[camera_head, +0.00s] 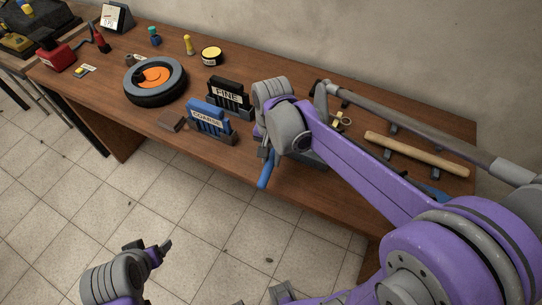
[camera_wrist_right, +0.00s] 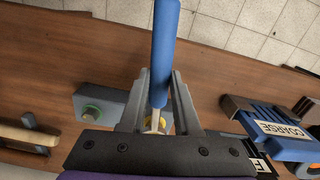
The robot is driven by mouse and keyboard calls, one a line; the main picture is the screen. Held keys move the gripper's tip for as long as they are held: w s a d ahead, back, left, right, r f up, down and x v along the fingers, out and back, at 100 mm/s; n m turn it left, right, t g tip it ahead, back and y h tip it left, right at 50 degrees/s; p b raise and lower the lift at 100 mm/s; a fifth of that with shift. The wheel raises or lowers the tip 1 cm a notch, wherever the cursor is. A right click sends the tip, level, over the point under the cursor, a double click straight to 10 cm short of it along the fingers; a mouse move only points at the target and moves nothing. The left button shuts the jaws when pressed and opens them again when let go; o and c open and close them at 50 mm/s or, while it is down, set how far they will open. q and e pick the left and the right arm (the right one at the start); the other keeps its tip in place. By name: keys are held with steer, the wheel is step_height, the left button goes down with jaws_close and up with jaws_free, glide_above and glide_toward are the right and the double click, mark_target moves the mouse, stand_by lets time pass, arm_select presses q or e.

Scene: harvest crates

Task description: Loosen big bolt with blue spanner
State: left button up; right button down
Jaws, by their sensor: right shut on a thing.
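My right gripper (camera_wrist_right: 160,76) is shut on the blue spanner (camera_wrist_right: 165,38), whose blue handle runs up from between the fingers in the right wrist view. In the head view the spanner's handle (camera_head: 266,172) hangs past the table's front edge; my arm hides its head. A grey block (camera_wrist_right: 88,94) carries a bolt with a green ring (camera_wrist_right: 92,110). A yellow ring (camera_wrist_right: 155,124) shows behind the spanner's lower end; I cannot tell whether the spanner's jaw touches a bolt there. My left gripper (camera_head: 160,247) is low over the floor, away from the table.
Blue COARSE (camera_head: 209,121) and black FINE (camera_head: 229,94) holders stand left of my right gripper. A wheel with an orange hub (camera_head: 157,77) lies farther left. A wooden handle (camera_head: 415,153) lies on the right. Bare tabletop (camera_head: 105,88) shows near the front left.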

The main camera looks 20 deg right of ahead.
steer(key=shift+f+b, duration=0.6)
steer(key=shift+f, duration=0.45)
steer(key=c, duration=1.3)
jaws_free()
jaws_close()
steer(key=shift+d, duration=0.1)
steer(key=shift+s+d+n, duration=0.55)
steer(key=shift+d+n, duration=0.2)
steer(key=shift+n, duration=0.15)
steer(key=shift+s+d+n, duration=0.5)
steer(key=shift+d+n, duration=0.25)
steer(key=shift+n, duration=0.15)
steer(key=shift+a, duration=0.1)
